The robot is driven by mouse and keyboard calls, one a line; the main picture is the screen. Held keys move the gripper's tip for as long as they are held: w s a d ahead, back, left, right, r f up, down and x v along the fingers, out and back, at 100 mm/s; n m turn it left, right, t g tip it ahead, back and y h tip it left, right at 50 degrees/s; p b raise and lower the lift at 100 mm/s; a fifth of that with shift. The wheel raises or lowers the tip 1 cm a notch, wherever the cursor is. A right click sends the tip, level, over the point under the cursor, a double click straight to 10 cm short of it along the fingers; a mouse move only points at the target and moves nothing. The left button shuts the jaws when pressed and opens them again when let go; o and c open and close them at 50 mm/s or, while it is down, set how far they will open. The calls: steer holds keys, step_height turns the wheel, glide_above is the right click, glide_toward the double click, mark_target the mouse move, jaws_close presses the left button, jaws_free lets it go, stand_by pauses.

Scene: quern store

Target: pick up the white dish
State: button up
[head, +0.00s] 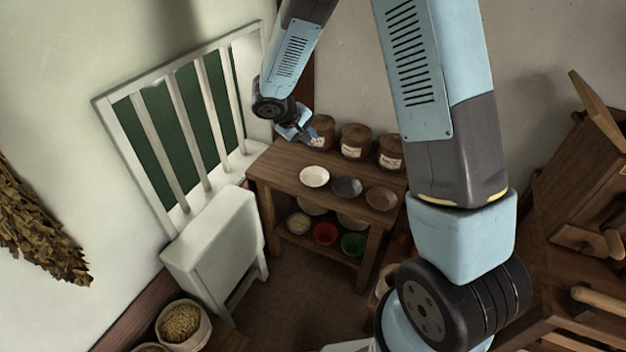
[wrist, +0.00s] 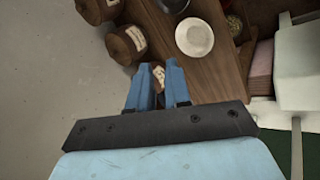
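The white dish (head: 314,176) lies at the left of a row of three dishes on top of the wooden table (head: 275,171). It also shows in the wrist view (wrist: 194,37), ahead of and to the right of my fingers. My gripper (head: 314,139) is above the back left of the tabletop, beside a lidded jar and apart from the dish.
A dark dish (head: 346,187) and a brown dish (head: 381,198) sit right of the white one. Three labelled brown jars (head: 355,141) line the table's back. Bowls, including red (head: 325,233) and green (head: 352,244), stand on the lower shelf. A white cabinet (head: 215,240) stands left, below the barred window.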

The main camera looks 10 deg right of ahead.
steer(key=a+f+n, duration=0.2)
steer(key=a+f, duration=0.5)
steer(key=f, duration=0.5)
glide_toward(304, 189)
steer(key=w+d, duration=0.2)
steer(key=d, duration=0.1)
steer(key=shift+y, duration=0.3)
steer(key=shift+x, duration=2.55)
steer(key=shift+s+a+f, duration=0.15)
steer(key=shift+s, duration=0.05)
steer(key=shift+c, duration=0.2)
jaws_close()
